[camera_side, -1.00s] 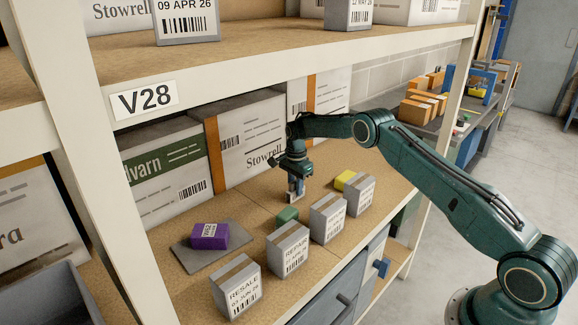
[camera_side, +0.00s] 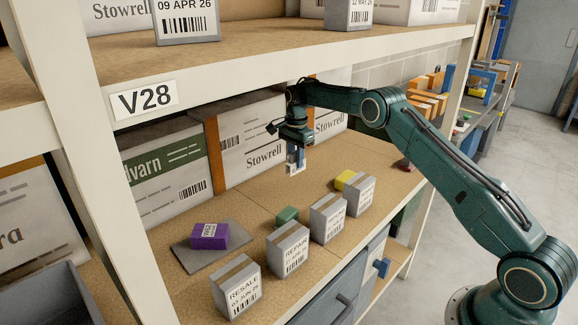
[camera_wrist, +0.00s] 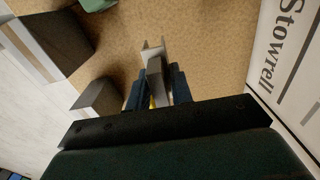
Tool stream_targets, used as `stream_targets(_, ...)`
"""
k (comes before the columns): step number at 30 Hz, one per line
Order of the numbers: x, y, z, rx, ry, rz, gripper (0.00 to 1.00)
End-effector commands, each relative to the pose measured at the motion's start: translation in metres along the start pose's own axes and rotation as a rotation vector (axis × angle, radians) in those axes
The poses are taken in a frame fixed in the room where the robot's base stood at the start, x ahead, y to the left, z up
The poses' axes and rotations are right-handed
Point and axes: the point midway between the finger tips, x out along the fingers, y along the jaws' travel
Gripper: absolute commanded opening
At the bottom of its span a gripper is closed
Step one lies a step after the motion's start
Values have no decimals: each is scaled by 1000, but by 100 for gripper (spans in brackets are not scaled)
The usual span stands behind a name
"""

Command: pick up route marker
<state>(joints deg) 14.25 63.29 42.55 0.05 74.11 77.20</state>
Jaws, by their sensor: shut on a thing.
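My gripper (camera_side: 295,155) is shut on a small pale grey piece, which I take to be the route marker (camera_side: 296,169). It hangs above the shelf board, clear of the surface, in front of the large Stowrell carton. In the wrist view the marker (camera_wrist: 153,58) sticks out past the blue fingers of my gripper (camera_wrist: 157,82), and its far end looks notched. The fingers and wrist hide the rest of it.
On the shelf board (camera_side: 260,200) stand a purple labelled block (camera_side: 209,237) on a grey mat (camera_side: 190,258), a green block (camera_side: 287,216), a yellow block (camera_side: 344,179) and several grey labelled boxes (camera_side: 288,249) along the front. Large cartons (camera_side: 250,150) line the back. The upper shelf (camera_side: 270,55) is overhead.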

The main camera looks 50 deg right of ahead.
Motion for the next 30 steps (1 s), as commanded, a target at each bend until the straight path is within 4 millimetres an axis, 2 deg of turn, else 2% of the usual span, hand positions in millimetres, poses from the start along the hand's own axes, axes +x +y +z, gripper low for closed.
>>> stream_targets(1,-13,0,0,0,1,-4,0)
stream_targets(6,-50,-1,0,0,1,-4,0)
stream_targets(9,-68,0,0,0,0,-2,0)
stream_targets(12,-77,-1,0,0,0,-1,0)
stream_targets(20,-91,0,0,0,0,1,0)
stream_targets(30,-93,0,0,0,0,1,0)
